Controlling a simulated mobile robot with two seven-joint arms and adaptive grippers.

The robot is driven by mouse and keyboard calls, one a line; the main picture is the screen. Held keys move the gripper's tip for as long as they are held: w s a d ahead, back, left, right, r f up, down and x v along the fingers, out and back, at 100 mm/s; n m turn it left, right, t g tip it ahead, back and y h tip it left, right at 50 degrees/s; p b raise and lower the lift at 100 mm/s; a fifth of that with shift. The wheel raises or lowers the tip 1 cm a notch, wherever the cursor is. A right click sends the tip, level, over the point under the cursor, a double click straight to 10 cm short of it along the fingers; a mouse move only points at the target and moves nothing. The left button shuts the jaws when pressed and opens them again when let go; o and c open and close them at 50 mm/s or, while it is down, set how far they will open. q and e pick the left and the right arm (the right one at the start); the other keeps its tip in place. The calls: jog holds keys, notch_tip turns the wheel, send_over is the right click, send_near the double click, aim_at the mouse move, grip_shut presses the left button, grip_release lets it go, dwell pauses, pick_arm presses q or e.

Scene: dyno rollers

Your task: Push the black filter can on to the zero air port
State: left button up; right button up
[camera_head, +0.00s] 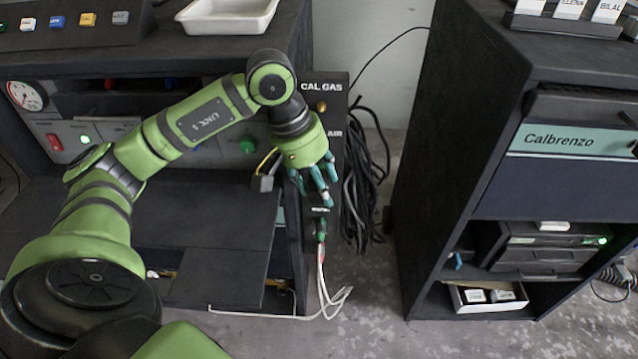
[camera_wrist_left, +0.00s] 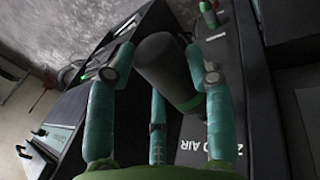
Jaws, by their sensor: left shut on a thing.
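The black filter can (camera_wrist_left: 165,62) shows in the left wrist view, with a green band near its lower end. My left gripper (camera_wrist_left: 160,78) is shut on it, with teal fingers on both sides. In the head view my left gripper (camera_head: 318,186) is in front of the upright black port panel (camera_head: 325,92), and I cannot make out the can there. The wrist view shows the ZERO AIR label (camera_wrist_left: 196,140) beside the can's banded end. The zero air port itself is hidden, and I cannot tell whether the can touches it. My right gripper is not in view.
A green connector (camera_head: 320,228) with pale hoses is below the gripper. Black cables (camera_head: 362,190) hang right of the panel. A dark cabinet (camera_head: 455,130) stands at right, across a gap of floor. A dark shelf (camera_head: 215,240) is under my left arm.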

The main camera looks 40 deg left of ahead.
pick_arm(q)
jog(key=shift+w+a+b, duration=0.15)
jog(key=shift+w+b, duration=0.15)
jog(key=shift+b, duration=0.15)
dwell(0.9)
jog(key=shift+w+a, duration=0.15)
jog(key=shift+w, duration=0.05)
